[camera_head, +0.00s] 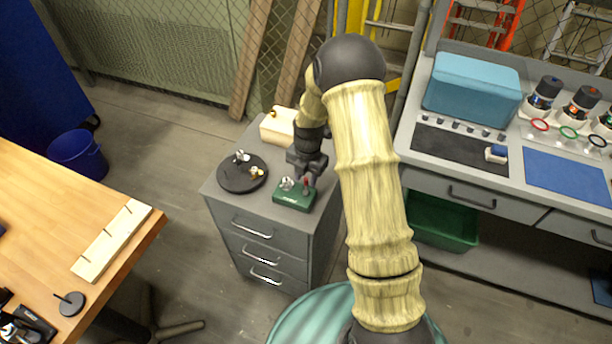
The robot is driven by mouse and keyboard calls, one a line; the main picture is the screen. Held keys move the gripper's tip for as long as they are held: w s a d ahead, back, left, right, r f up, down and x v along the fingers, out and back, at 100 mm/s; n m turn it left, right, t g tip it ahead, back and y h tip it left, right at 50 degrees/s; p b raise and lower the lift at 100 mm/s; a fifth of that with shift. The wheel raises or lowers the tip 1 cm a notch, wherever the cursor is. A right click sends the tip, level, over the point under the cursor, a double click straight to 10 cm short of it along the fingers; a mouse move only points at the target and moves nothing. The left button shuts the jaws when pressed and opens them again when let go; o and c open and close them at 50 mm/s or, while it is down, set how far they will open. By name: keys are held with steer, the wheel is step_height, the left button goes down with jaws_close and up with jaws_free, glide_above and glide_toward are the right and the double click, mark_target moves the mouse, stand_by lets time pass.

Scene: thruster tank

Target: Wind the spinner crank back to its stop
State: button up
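A small green base (293,199) stands on the front right of the grey drawer cabinet's top (227,205). It carries a silver round part (287,184) on its left and a small red upright part (306,182) on its right. This looks like the spinner with its crank, though it is too small to be sure. My gripper (304,177) points down at the red part, close to it or around it. Its dark fingers are tiny and overlap the red part, so I cannot tell whether they are open or shut on it.
On the cabinet, a black round plate (231,180) with small metal parts lies left of the green base, and a cream block (276,128) with a brass knob stands behind. A wooden table (60,215) is left; a grey workbench (420,165) with a teal case (472,90) is right.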

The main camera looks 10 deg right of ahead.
jaws_close()
